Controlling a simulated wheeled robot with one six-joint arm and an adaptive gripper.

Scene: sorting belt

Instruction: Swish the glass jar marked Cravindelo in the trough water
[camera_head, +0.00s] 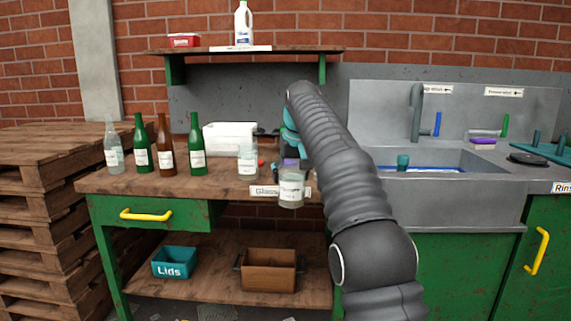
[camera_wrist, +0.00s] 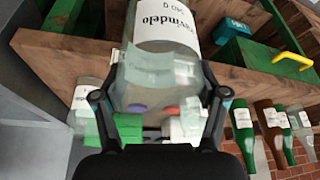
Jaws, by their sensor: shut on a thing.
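The glass jar marked Cravindelo (camera_head: 291,199) hangs in front of the bench's front edge in the head view. In the wrist view the jar (camera_wrist: 142,72) fills the top middle, its white label partly readable as "avindelo". My gripper (camera_wrist: 160,96) is shut on the jar, one dark finger on each side; in the head view my arm hides most of it. The steel trough (camera_head: 450,206) is to the right of the jar, with a blue strip showing inside. The jar is outside the trough.
A second clear jar (camera_head: 247,163) and several bottles (camera_head: 197,160) stand on the bench (camera_head: 110,183). A tap (camera_head: 416,112) rises behind the trough. A teal Lids box (camera_head: 174,270) and a wooden crate (camera_head: 269,279) sit on the lower shelf.

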